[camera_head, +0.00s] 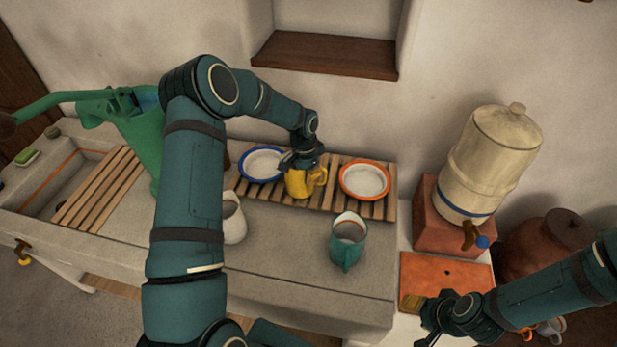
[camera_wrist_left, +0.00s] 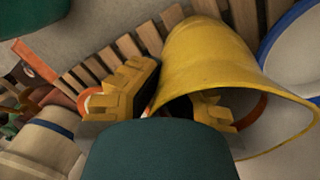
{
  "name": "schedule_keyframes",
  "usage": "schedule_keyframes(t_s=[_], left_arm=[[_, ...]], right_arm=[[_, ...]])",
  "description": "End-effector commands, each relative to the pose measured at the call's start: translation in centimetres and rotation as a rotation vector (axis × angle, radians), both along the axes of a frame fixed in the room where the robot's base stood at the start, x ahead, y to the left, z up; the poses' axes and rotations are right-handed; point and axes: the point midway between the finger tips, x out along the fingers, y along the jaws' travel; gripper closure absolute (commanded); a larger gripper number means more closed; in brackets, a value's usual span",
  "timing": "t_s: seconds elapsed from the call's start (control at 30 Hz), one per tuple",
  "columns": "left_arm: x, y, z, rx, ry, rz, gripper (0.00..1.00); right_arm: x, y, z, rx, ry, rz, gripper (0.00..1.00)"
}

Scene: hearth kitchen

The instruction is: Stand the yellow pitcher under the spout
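The yellow pitcher (camera_head: 297,184) stands upright on the slatted wooden rack, between two plates, its handle towards the right. My left gripper (camera_head: 303,160) is at its top from above. In the left wrist view the yellow pitcher (camera_wrist_left: 205,60) fills the right half. One finger pad is outside its wall and the other shows inside its mouth, with a gap between the pads. The spout (camera_head: 469,236) is low on the front of a cream dispenser (camera_head: 490,160), above an orange tiled ledge (camera_head: 447,272). My right gripper (camera_head: 422,322) is near this ledge, fingers apart and empty.
A blue-rimmed plate (camera_head: 262,164) and an orange-rimmed plate (camera_head: 364,180) flank the pitcher on the rack (camera_head: 325,197). A green pitcher (camera_head: 347,243) and a white pitcher (camera_head: 234,219) stand on the counter in front. The orange ledge is largely clear.

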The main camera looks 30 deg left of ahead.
Motion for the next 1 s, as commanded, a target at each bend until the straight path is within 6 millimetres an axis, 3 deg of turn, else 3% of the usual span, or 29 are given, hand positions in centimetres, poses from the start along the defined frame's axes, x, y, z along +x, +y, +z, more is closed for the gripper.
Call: schedule_keyframes(t_s=[0.07,0.13,0.17,0.57,0.67,1.0], left_arm=[[0.0,0.0,-0.3,0.000,0.001,0.000,0.96],[0.0,0.0,-0.2,0.000,0.001,0.000,0.71],[0.0,0.0,-0.2,0.000,0.001,0.000,0.66],[0.0,0.0,0.3,0.000,0.000,0.000,0.66],[0.1,0.2,1.5,0.001,-0.002,0.001,0.66],[0.5,1.1,8.4,0.001,-0.003,0.001,0.66]], right_arm=[[0.0,0.0,-0.3,0.000,0.000,0.000,0.53],[0.0,0.0,-0.2,-0.001,0.000,0.000,0.53],[0.0,0.0,-0.2,-0.001,0.000,0.000,0.53],[0.0,0.0,0.2,0.000,0.000,0.000,0.53],[0.0,0.0,0.0,0.000,0.000,0.000,0.53],[0.0,0.0,-0.1,0.000,0.000,0.000,0.53]])
